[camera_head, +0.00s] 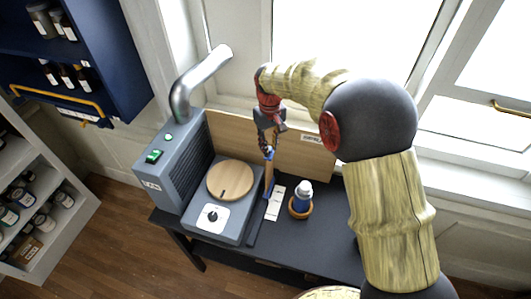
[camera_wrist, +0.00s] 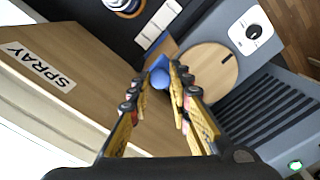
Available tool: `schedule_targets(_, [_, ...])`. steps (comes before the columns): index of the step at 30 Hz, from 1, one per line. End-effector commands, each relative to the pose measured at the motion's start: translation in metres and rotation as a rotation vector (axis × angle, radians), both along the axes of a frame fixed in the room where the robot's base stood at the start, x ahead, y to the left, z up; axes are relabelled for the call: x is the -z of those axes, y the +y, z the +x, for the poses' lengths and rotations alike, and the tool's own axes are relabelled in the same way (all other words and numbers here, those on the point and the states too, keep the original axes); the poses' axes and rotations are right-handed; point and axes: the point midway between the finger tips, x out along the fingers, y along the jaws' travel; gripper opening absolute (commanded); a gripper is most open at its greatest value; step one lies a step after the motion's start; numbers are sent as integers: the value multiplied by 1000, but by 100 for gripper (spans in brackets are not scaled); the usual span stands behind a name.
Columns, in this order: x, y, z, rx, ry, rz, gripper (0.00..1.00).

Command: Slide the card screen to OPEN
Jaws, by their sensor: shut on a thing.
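The card screen (camera_head: 268,180) appears as a narrow, upright wood-coloured panel, seen nearly edge-on, beside the round wooden disc. A blue handle (camera_head: 269,153) is at its top. My gripper (camera_head: 268,148) comes down from above and is shut on this handle. In the wrist view the blue handle (camera_wrist: 160,78) sits between the fingertips of my gripper (camera_wrist: 160,86), and the fingers partly hide it. A white marked strip (camera_head: 275,203) lies on the dark table just right of the screen; its lettering is too small to read.
A grey unit with a wooden disc (camera_head: 230,180) and a dial (camera_head: 212,217) stands left. A vented box (camera_head: 170,160) with a metal pipe (camera_head: 195,80) is behind it. A wooden backboard (camera_head: 305,155) labelled SPRAY stands behind. A blue-and-white bottle (camera_head: 301,197) stands right of the strip.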

Motion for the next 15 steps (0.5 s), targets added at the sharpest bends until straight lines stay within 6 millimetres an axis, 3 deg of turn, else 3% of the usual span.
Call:
schedule_targets(6, [-2,-14,40,1,-2,1,0])
schedule_targets(15, [-1,-22,63,0,-4,2,0])
